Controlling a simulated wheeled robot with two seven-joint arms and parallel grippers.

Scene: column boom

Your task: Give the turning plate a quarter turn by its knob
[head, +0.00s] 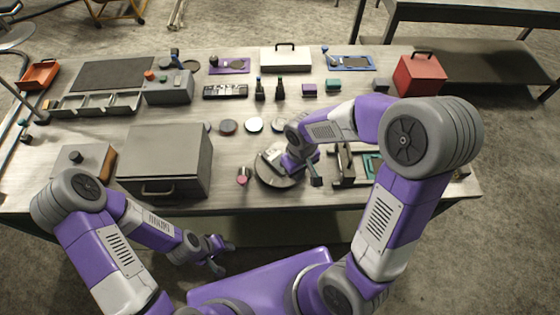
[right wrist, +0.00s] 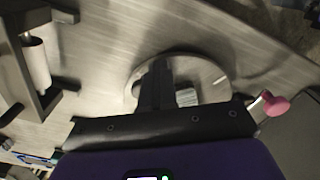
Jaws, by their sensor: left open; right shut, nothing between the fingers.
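The turning plate (head: 270,181) is a round grey disc near the front edge of the table, right of the middle. It also shows in the right wrist view (right wrist: 215,75), under my fingers. My right gripper (head: 287,166) is over the plate, shut and empty; its dark fingers (right wrist: 155,92) cover part of the disc. Whether the fingers touch the plate is unclear. My left gripper (head: 222,257) is open and empty, low in front of the table's front edge, away from the plate.
A small pink-topped item (head: 243,176) stands just left of the plate, also seen in the right wrist view (right wrist: 275,104). A large grey box (head: 165,160) is further left. A rack (head: 345,166) stands close on the right. Several round discs (head: 254,125) lie behind.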

